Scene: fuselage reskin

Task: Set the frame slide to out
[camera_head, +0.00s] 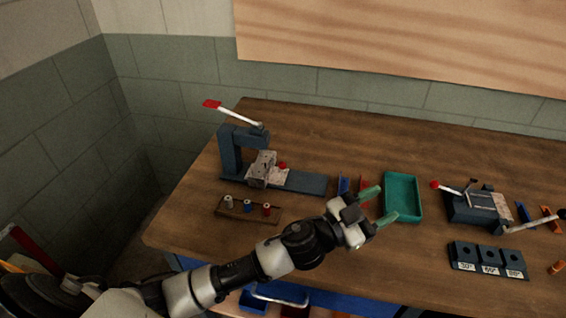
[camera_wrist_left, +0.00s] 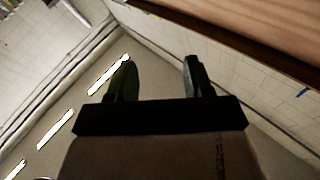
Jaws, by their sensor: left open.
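A blue press-like fixture (camera_head: 231,150) with a red-tipped white lever (camera_head: 238,114) stands at the back left of the table. A grey metal block (camera_head: 262,168) with a red knob (camera_head: 282,166) sits on its long base (camera_head: 305,183). Which part is the frame slide, and its position, I cannot tell for sure. My left gripper (camera_head: 380,203) is open and empty, its green fingers above the table right of that base and beside the teal tray. Its dark fingers also show in the left wrist view (camera_wrist_left: 159,75), with nothing between them. My right gripper is not in view.
The teal tray (camera_head: 417,205) looks empty. A second blue fixture (camera_head: 460,209) with levers stands at the right, behind a block with angle labels (camera_head: 488,270). Small blue and red parts lie behind my gripper.

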